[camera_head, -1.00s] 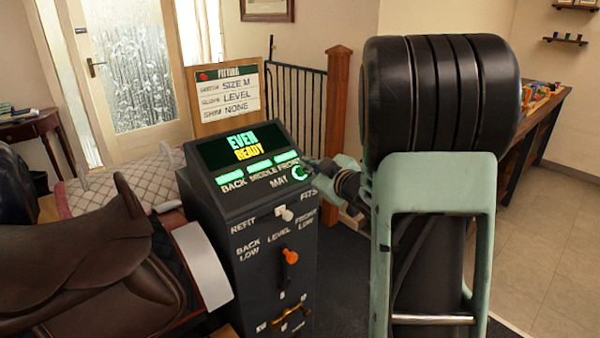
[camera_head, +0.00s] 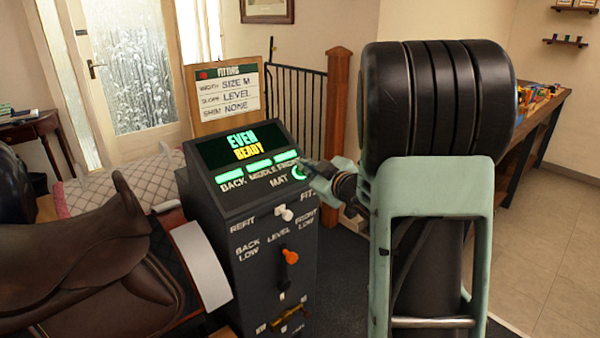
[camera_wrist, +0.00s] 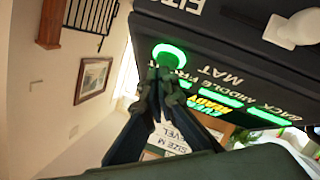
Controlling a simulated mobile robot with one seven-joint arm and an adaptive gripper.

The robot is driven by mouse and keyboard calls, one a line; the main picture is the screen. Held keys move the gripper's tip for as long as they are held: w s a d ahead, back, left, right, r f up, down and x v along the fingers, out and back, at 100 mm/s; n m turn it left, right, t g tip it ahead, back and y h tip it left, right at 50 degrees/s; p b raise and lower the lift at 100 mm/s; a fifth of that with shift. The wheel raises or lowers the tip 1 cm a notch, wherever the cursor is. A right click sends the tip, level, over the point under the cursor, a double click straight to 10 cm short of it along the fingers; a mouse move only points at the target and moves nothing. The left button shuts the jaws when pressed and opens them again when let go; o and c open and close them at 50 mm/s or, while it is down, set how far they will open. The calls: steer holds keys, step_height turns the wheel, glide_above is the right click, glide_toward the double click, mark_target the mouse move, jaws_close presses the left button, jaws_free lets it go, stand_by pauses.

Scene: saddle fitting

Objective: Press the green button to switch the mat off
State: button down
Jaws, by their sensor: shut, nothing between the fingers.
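The green button (camera_head: 300,173) glows as a lit ring at the right end of the console's sloped top, by the word MAT. In the wrist view the lit green button (camera_wrist: 168,54) is just beyond my fingertips. My gripper (camera_head: 308,165) is shut and empty, its tips at the button; I cannot tell whether they touch it. My gripper also shows in the wrist view (camera_wrist: 163,80), with the tips overlapping the ring's lower edge. The console screen (camera_head: 240,144) reads EVEN READY, and three green bars beneath it, labelled BACK, MIDDLE and FRONT, are lit.
The console front carries a white knob (camera_head: 284,214), an orange-tipped lever (camera_head: 290,257) and a brass handle (camera_head: 286,317). A brown saddle (camera_head: 80,250) stands at left. A fitting card (camera_head: 226,94) stands behind the console. A wooden post (camera_head: 338,110) rises behind my arm.

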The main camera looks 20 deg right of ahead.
steer(key=shift+w+a+f+b, duration=0.1)
steer(key=shift+w+f+b, duration=0.05)
steer(key=shift+f+b, duration=0.15)
steer(key=shift+r, duration=0.1)
stand_by(0.3)
steer(key=shift+s+d+r+p, duration=0.25)
steer(key=shift+s+r+p, duration=0.25)
steer(key=shift+r+p, duration=0.2)
steer(key=shift+r, duration=0.15)
steer(key=s+r+p, duration=0.2)
steer(key=r, duration=0.1)
steer(key=s+d+r+p, duration=0.1)
steer(key=shift+d+r+p, duration=0.1)
steer(key=shift+r+p, duration=0.25)
steer(key=shift+r, duration=0.05)
